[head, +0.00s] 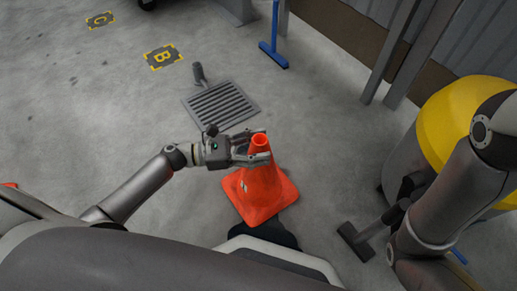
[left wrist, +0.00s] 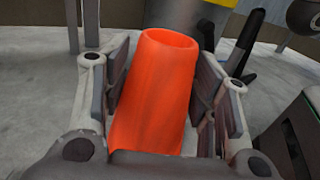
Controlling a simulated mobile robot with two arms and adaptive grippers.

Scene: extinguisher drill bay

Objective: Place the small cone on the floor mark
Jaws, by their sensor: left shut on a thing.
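The small orange cone (head: 262,185) is upright in front of my base in the head view, with its square base low and its hollow top showing. My left gripper (head: 258,147) is shut on the cone near its top. In the left wrist view the cone (left wrist: 155,95) stands between the two finger pads. Whether its base touches the floor I cannot tell. Two floor marks with yellow corners show in the head view: mark B (head: 162,57) and, farther off, mark C (head: 100,20).
A floor drain grate (head: 221,105) lies just beyond the cone, with a grey nozzle-like piece (head: 199,76) at its far edge. A blue-handled tool (head: 273,48) stands near the wall. A yellow rounded object (head: 448,120) is at right.

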